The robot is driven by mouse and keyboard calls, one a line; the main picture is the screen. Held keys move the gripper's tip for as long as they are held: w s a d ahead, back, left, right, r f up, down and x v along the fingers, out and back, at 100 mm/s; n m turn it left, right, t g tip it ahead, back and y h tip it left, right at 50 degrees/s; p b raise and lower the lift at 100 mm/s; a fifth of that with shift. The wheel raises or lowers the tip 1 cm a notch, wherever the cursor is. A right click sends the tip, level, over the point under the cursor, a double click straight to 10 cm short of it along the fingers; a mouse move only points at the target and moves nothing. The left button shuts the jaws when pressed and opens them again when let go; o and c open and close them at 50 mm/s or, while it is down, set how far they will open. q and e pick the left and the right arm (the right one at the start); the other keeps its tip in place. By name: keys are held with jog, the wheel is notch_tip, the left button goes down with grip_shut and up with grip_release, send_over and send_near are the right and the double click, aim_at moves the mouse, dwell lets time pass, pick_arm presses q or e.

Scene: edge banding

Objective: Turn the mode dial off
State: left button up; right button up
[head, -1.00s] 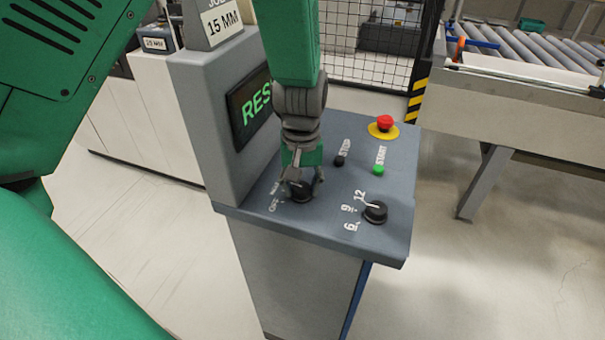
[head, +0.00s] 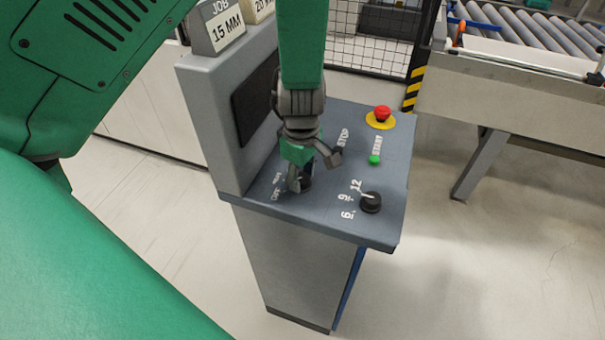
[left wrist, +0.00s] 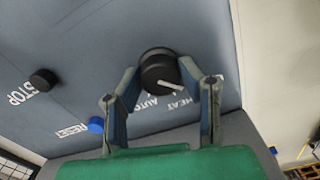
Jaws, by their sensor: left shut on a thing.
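The mode dial (left wrist: 158,70) is a round black knob on the sloping grey control panel. My left gripper (head: 313,173) reaches down over the dial (head: 306,183). In the left wrist view the left gripper (left wrist: 160,72) has one finger on each side of the knob and is shut on it. In the head view the fingers partly cover the knob, and the "OFF" print shows at its left. My right gripper is not in view.
The panel (head: 330,210) also carries a red emergency button (head: 381,114), a green start button (head: 375,160), a black stop button (left wrist: 43,80), a blue reset button (left wrist: 96,124) and a second black dial (head: 371,202). The upright screen (head: 255,100) is dark.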

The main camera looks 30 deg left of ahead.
pick_arm(q)
jog(key=shift+w+a+r+n, duration=0.1)
jog(key=shift+w+n, duration=0.05)
jog(key=shift+n, duration=1.15)
jog(key=o, duration=1.1)
